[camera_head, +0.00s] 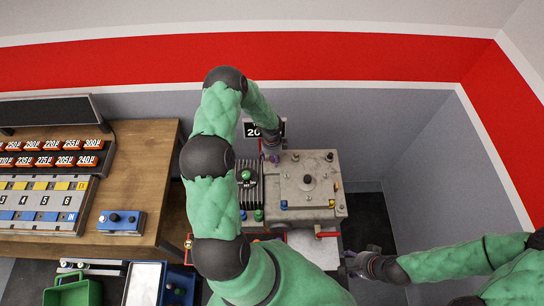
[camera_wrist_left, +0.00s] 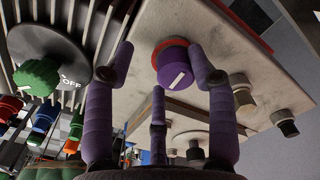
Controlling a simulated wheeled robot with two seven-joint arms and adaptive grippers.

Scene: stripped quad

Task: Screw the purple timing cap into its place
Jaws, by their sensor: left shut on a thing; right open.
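The purple timing cap (camera_wrist_left: 175,70) has a white line on its face and an orange-red ring (camera_wrist_left: 165,46) around its far side. It sits against the pale face of the grey engine block. My left gripper (camera_head: 272,147) is at the block's upper left corner, and its fingers surround the cap in the left wrist view. It is shut on the cap, though the finger contact on the left side is not clear. How deep the cap sits cannot be told. My right gripper (camera_head: 357,264) is open and empty, low and right of the block.
The engine block (camera_head: 305,175) carries several bolts and coloured caps. A green knob (camera_wrist_left: 36,77) on a black dial marked OFF is left of my left fingers. A wooden bench (camera_head: 140,165) with labelled racks and a blue box (camera_head: 121,222) stands left.

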